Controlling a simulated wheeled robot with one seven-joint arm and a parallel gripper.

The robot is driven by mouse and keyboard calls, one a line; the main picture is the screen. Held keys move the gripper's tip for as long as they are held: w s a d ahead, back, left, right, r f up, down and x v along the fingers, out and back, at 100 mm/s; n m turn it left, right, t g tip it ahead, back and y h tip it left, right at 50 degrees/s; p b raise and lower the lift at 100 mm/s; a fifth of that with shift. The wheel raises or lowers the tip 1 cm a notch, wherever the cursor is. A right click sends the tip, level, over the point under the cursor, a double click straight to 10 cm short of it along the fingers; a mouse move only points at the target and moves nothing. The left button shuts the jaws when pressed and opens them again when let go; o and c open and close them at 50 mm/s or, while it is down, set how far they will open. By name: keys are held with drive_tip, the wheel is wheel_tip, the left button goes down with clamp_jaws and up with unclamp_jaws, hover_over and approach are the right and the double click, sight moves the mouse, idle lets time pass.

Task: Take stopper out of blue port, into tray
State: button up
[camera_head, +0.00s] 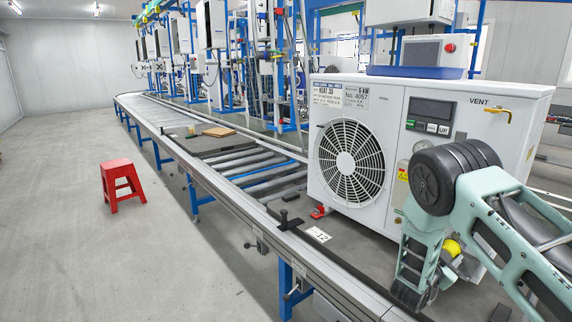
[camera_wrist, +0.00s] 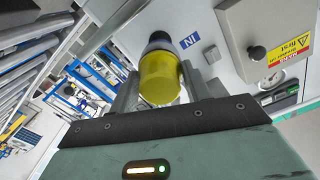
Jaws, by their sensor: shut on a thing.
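In the wrist view my gripper (camera_wrist: 158,82) is shut on the yellow stopper (camera_wrist: 160,78), with one finger on each side. The stopper's far end meets a dark round fitting (camera_wrist: 160,39) at the white panel, beside a blue "IN" label (camera_wrist: 190,40). I cannot tell whether the stopper is still seated in the fitting. No blue colour shows on the port itself. In the head view a yellow rounded spot (camera_head: 453,248) shows among my arm links; my fingertips are hidden there. A blue tray (camera_head: 415,71) lies on top of the white heat pump unit (camera_head: 400,92).
A grey control box (camera_head: 425,50) with a red button stands at the blue tray. A grey box (camera_wrist: 262,35) with a black knob and a warning label is close right of the stopper. The roller conveyor (camera_head: 250,165) runs leftward; a red stool (camera_head: 121,184) stands on the floor.

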drive_tip(key=shift+v, duration=1.7)
drive_tip(key=shift+v, duration=1.45)
